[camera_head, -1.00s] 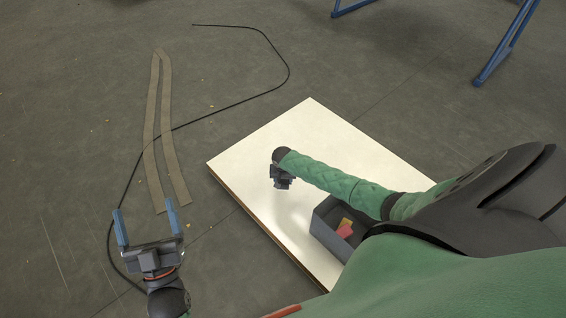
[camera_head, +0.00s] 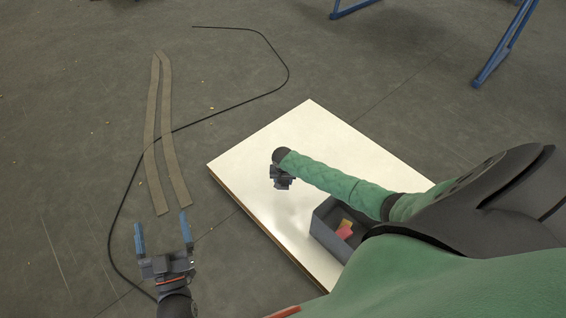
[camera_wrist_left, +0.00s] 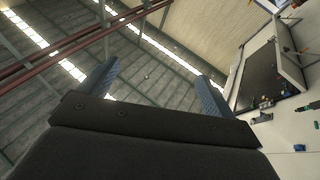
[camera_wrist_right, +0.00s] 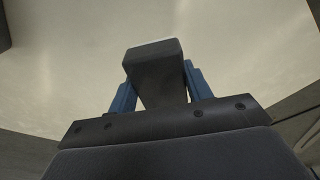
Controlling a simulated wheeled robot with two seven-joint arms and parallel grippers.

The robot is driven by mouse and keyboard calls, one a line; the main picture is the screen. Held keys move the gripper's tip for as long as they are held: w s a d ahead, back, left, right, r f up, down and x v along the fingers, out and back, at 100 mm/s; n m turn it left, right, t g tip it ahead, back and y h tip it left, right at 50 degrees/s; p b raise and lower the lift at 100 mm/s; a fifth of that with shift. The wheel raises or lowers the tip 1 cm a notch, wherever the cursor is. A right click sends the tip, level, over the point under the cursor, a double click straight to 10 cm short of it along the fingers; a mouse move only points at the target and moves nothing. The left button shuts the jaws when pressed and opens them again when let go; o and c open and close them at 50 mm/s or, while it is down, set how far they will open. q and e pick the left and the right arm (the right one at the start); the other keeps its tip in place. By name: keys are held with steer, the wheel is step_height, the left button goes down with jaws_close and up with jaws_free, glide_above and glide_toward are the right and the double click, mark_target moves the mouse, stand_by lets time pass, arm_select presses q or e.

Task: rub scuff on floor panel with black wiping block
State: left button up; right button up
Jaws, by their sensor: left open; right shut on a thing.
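The white floor panel (camera_head: 320,125) lies flat on the grey floor in the head view. My right gripper (camera_head: 282,186) is low over its middle, pointing down. In the right wrist view, my right gripper (camera_wrist_right: 160,92) is shut on the black wiping block (camera_wrist_right: 155,65), with a blue finger on each side of it. The panel's pale surface (camera_wrist_right: 80,50) lies beyond the block; I cannot tell whether they touch. I cannot make out the scuff clearly. My left gripper (camera_head: 162,221) is open and empty over the floor left of the panel.
A dark grey bin (camera_head: 325,229) with red and yellow pieces stands on the panel beside my right arm. A black cable (camera_head: 230,107) and a flat brown strap (camera_head: 172,165) lie on the floor at left. Blue metal legs (camera_head: 497,55) stand at top right.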

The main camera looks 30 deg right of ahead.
steer(key=shift+r, duration=0.25)
steer(key=shift+r+p, duration=0.2)
steer(key=shift+p, duration=0.25)
steer(key=shift+r, duration=0.2)
arm_select(q)
step_height(320, 180, down, 17)
steer(key=s+g+y, duration=0.1)
steer(key=s+g, duration=0.1)
steer(key=g, duration=0.3)
steer(key=shift+g+p, duration=0.3)
steer(key=shift+g, duration=0.1)
